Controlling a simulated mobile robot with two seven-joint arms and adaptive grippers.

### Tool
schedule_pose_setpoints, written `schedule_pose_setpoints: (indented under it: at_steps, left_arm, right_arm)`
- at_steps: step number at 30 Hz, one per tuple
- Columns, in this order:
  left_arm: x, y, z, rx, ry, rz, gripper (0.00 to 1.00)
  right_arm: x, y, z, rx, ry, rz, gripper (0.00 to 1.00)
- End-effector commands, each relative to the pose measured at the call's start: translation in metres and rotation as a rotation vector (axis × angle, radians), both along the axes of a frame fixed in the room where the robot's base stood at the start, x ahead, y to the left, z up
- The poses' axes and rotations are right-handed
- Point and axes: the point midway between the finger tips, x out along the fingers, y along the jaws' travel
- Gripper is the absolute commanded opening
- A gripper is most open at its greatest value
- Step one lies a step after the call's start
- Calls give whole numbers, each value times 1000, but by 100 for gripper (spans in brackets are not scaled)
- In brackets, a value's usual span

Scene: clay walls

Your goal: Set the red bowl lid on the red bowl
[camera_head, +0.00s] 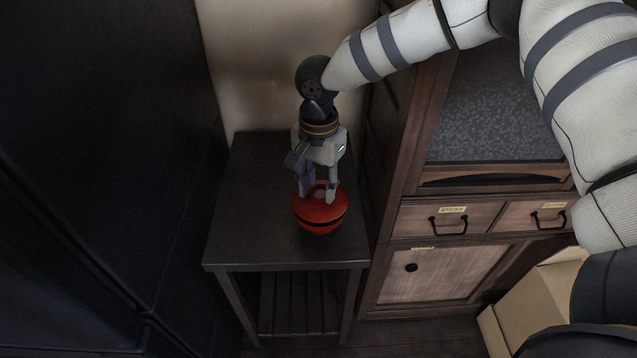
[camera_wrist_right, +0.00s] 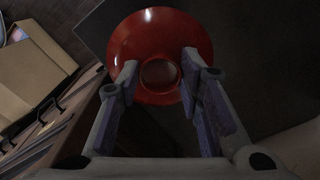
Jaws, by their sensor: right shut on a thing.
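The red bowl lid (camera_head: 306,209) is a round glossy cap with a ring-like grip on top. My right gripper (camera_head: 318,194) points down and is shut on that grip. The red bowl (camera_head: 322,230) is directly under the lid on the dark side table, mostly hidden by it. A dark band shows between lid and bowl; I cannot tell whether they touch. In the right wrist view the lid (camera_wrist_right: 140,42) fills the top middle, with the fingers of my right gripper (camera_wrist_right: 160,74) on both sides of its ring, and the bowl is not distinguishable. My left gripper is not in view.
The dark side table (camera_head: 250,210) is otherwise bare. A wooden cabinet (camera_head: 440,270) with drawers stands close on its right, a tall dark panel (camera_head: 100,150) on its left, and a clay wall (camera_head: 270,60) behind. A cardboard box (camera_head: 530,300) is on the floor at right.

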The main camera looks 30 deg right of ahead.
Motion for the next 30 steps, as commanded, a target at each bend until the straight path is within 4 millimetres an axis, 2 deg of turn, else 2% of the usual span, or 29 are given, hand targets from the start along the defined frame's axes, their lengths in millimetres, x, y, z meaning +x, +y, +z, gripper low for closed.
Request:
schedule_pose_setpoints:
  at_steps: [18,19,21,30]
  left_arm:
    - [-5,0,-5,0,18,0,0]
    - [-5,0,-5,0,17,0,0]
    - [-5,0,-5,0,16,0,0]
    - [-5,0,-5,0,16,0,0]
  right_arm:
    - [-1,0,-17,1,3,-1,0]
    - [0,0,-16,0,1,-1,40]
    - [0,0,-16,0,1,-1,56]
    - [0,0,-15,1,0,-1,57]
